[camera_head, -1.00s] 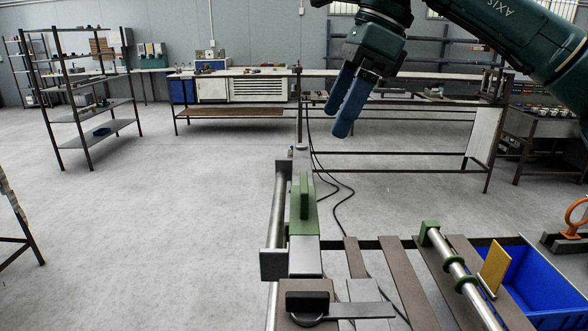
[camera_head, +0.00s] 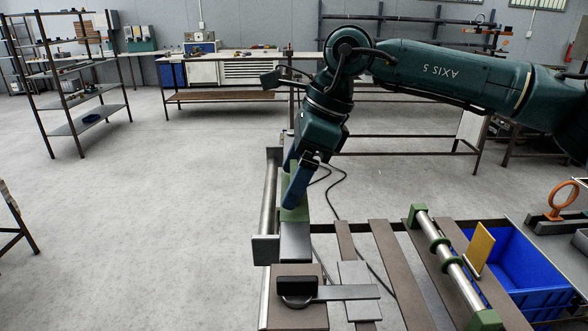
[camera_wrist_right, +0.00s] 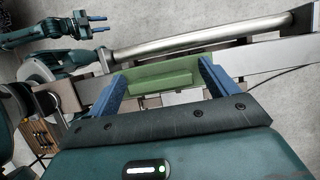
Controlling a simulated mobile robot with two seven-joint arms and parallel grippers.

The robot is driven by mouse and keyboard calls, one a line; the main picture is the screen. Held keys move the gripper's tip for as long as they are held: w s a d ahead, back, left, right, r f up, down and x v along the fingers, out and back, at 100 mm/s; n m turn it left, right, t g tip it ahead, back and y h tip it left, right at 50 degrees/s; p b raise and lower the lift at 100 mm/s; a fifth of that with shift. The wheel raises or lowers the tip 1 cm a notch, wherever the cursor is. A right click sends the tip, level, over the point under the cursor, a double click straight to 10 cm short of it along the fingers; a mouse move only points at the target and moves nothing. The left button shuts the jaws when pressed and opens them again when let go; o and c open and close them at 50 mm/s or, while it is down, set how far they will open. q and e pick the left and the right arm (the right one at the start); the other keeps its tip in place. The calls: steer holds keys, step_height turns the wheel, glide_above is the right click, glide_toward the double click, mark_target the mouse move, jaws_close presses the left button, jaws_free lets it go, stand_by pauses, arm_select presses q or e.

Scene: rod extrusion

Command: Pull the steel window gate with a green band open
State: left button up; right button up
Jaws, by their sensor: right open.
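The steel window gate (camera_head: 295,243) is a flat bar in the lower middle of the head view, with a green band and raised green grip (camera_head: 295,213) on it. My right gripper (camera_head: 291,174) is open over the green part and hides some of it. In the right wrist view the green band (camera_wrist_right: 165,78) lies between the two blue fingers, near the tips; I cannot tell whether they touch it. My left gripper (camera_wrist_right: 106,24) shows small at the top left of the right wrist view, its two blue fingers apart and empty.
A steel rod (camera_head: 269,200) runs along the gate's left side. A black-handled lever (camera_head: 297,287) sits in front. To the right are brown slats (camera_head: 396,265), a roller with green collars (camera_head: 447,257) and a blue bin (camera_head: 530,275).

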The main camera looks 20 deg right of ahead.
steer(key=c, duration=1.4)
